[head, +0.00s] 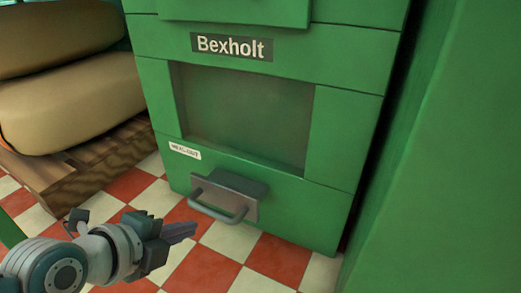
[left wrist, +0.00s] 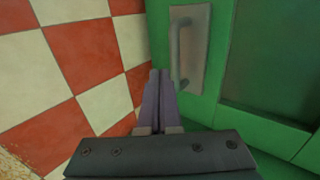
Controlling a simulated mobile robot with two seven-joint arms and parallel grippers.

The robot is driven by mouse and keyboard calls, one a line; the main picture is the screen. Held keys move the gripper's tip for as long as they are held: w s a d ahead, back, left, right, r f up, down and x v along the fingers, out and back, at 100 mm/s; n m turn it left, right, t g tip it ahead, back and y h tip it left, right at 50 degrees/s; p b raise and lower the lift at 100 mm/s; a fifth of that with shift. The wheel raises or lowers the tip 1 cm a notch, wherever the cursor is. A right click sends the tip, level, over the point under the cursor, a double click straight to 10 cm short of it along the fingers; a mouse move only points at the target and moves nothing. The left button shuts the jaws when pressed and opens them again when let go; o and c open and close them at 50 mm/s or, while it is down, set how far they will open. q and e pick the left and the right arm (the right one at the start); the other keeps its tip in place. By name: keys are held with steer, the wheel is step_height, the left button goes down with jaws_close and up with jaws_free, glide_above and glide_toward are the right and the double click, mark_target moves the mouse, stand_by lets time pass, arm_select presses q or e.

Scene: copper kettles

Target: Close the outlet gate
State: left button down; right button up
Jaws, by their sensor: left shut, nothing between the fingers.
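The outlet gate (head: 226,190) is a grey metal plate with a bar handle (head: 217,209), low on the front of a green machine (head: 335,130), below a small white label. Its upper part appears to stand out from the green panel; I cannot tell how far open it is. My left gripper (head: 192,230) is shut and empty, just in front of and below the handle, apart from it. In the left wrist view the shut fingers (left wrist: 160,76) point toward the panel, with the gate plate (left wrist: 188,48) and its handle just beyond to the right. My right gripper is out of view.
A recessed window (head: 245,115) and a "Bexholt" sign (head: 231,46) sit above the gate. Plump sacks (head: 75,95) on a wooden pallet (head: 85,165) stand at left. A green wall (head: 450,170) closes the right side. The checkered floor (head: 225,240) before the gate is clear.

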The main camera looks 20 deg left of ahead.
arm_select(q)
steer(key=w, duration=0.1)
steer(key=w+b, duration=0.1)
steer(key=w, duration=0.1)
steer(key=shift+w+d+f+b, duration=0.15)
steer(key=shift+w+f+b, duration=0.2)
steer(key=shift+b, duration=0.05)
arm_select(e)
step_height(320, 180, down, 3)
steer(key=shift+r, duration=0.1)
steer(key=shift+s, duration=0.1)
